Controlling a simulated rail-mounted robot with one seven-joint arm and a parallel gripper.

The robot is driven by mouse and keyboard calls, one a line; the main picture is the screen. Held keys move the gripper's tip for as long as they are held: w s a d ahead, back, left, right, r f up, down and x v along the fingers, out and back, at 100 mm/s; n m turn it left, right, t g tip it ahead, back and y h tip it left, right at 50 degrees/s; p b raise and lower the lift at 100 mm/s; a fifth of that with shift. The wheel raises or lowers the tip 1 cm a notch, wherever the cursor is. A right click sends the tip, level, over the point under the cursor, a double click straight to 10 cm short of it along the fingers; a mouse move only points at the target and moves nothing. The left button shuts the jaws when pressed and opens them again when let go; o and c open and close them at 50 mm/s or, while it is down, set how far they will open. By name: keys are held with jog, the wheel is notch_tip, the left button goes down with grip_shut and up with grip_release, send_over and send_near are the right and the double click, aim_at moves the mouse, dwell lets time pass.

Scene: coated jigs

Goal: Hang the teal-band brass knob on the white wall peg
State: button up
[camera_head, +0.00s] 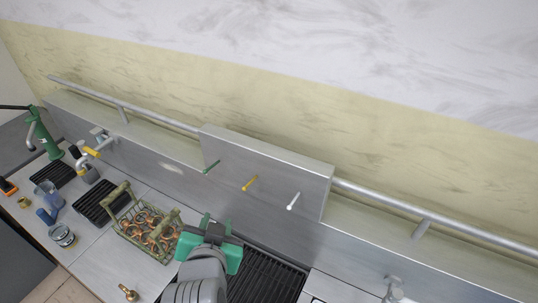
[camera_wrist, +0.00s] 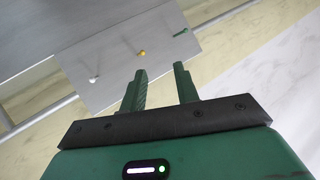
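The white wall peg (camera_head: 293,201) is the rightmost of three pegs on the grey wall panel. In the wrist view the white peg (camera_wrist: 94,79) is at the left. My green gripper (camera_head: 218,230) is over the counter, in front of and below the panel, apart from the pegs. In the wrist view my gripper (camera_wrist: 160,69) has its fingers spread with nothing visible between them. Several brass ring-shaped pieces (camera_head: 150,222) lie in an olive basket (camera_head: 126,235). A small brass piece (camera_head: 128,293) lies alone at the counter's front. I cannot make out a teal band on any.
A yellow peg (camera_head: 250,183) and a green peg (camera_head: 211,167) share the panel (camera_head: 265,160). A metal rail (camera_head: 440,216) runs along the wall. Black grates (camera_head: 265,281) lie on the counter. A green pump (camera_head: 44,139) and blue items (camera_head: 47,190) stand at the left.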

jog(key=s+d+r+n+t, duration=0.1)
jog(key=d+r+t, duration=0.2)
jog(key=r, duration=0.7)
jog(key=s+d+r+t, duration=0.2)
jog(key=d+r+t, duration=0.15)
jog(key=r, duration=0.75)
jog(key=s+d+r+n+t+h, duration=0.1)
jog(key=s+d+r+t, duration=0.2)
jog(key=s+r, duration=0.35)
jog(key=s+d+r+n+t, duration=0.1)
jog(key=s+d+r+t, duration=0.2)
jog(key=r, duration=0.6)
notch_tip(320, 180, up, 12)
jog(key=p, duration=1.1)
jog(key=shift+s+a, duration=0.45)
jog(key=shift+d, duration=0.1)
